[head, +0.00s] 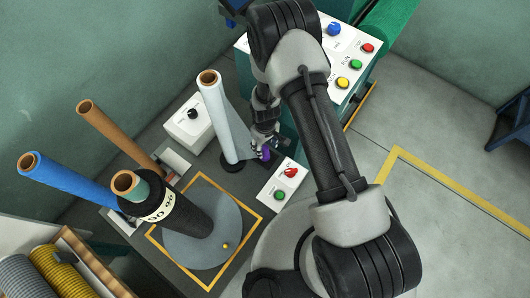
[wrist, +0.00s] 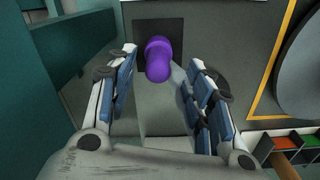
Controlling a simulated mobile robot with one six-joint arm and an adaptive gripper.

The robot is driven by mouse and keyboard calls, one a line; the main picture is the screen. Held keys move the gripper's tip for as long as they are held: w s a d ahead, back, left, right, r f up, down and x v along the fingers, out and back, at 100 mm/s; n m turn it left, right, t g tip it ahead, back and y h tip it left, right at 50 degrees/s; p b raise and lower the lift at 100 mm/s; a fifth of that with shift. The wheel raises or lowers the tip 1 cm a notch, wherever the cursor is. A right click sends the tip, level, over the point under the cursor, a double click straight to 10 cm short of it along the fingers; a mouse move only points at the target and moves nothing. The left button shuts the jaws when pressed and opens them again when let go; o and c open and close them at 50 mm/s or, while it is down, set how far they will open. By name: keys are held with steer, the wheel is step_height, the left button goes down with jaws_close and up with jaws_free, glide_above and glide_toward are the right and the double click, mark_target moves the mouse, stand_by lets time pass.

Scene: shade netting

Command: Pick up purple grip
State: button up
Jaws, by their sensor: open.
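The purple grip (wrist: 158,60) is a short rounded knob, seen in the wrist view between and a little beyond the fingertips of my gripper (wrist: 163,72). My gripper is open, with one padded finger on each side of the grip and a visible space to each. In the head view the purple grip (head: 266,153) is small and partly hidden by my gripper (head: 264,140), which is right beside it.
A white film roll (head: 222,115) stands close left of my gripper. A button box (head: 282,185) with red and green buttons is just below right. A black roll (head: 170,208) stands on a grey disc (head: 200,256). A control panel (head: 345,60) is at upper right.

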mark_target(265, 147)
steer(key=f, duration=0.2)
steer(key=f+b, duration=0.1)
steer(key=f, duration=0.1)
steer(key=shift+w+f, duration=0.2)
steer(key=shift+f, duration=0.2)
steer(key=shift+c, duration=0.4)
jaws_close()
